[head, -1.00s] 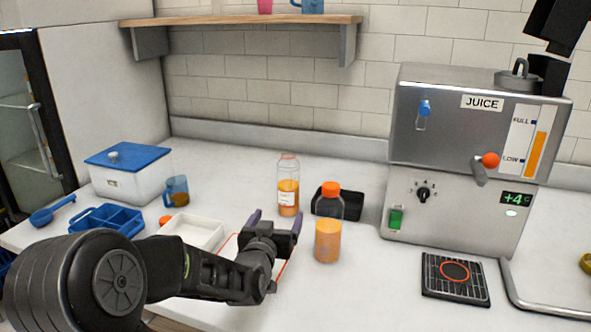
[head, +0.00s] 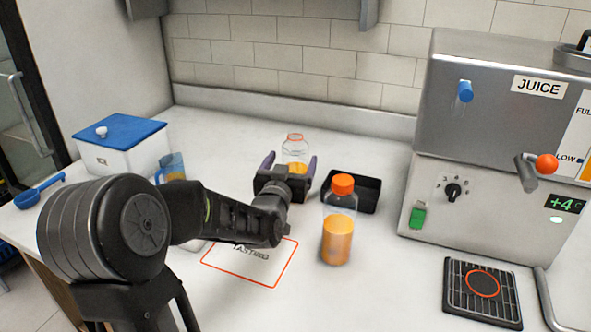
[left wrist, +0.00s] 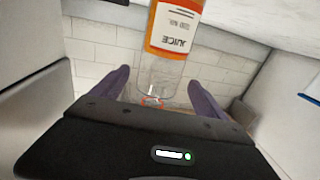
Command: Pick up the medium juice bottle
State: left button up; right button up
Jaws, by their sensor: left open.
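A clear, uncapped juice bottle (head: 295,148) with an orange rim and orange juice low inside stands upright on the counter. Its lower part is hidden behind my left gripper (head: 289,165), which is open with its two purple-tipped fingers to either side of it. In the left wrist view the bottle (left wrist: 178,30) appears upside down, with a JUICE label, between the spread fingers of my left gripper (left wrist: 160,88); I see no clear contact. A second bottle (head: 338,225) with an orange cap stands nearer, to the right. I cannot tell for certain which is the medium one. My right gripper is out of view.
A black tray (head: 367,196) lies behind the capped bottle. The juice machine (head: 433,185) stands at right, with a drip grate (head: 455,292) before it. A blue-lidded white box (head: 115,158) and a blue-handled jug (head: 172,166) are at left. A red-outlined TASTING mat (head: 238,268) lies in front.

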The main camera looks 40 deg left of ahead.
pick_arm(q)
jog(key=shift+w+a, duration=0.25)
jog(key=shift+w, duration=0.25)
jog(key=p+x, duration=0.1)
jog(key=x, duration=0.4)
jog(key=shift+w+d+r, duration=0.1)
jog(key=shift+w, duration=0.05)
jog(key=shift+c, duration=0.5)
jog(key=shift+r, duration=0.1)
grip_shut()
dwell(0.5)
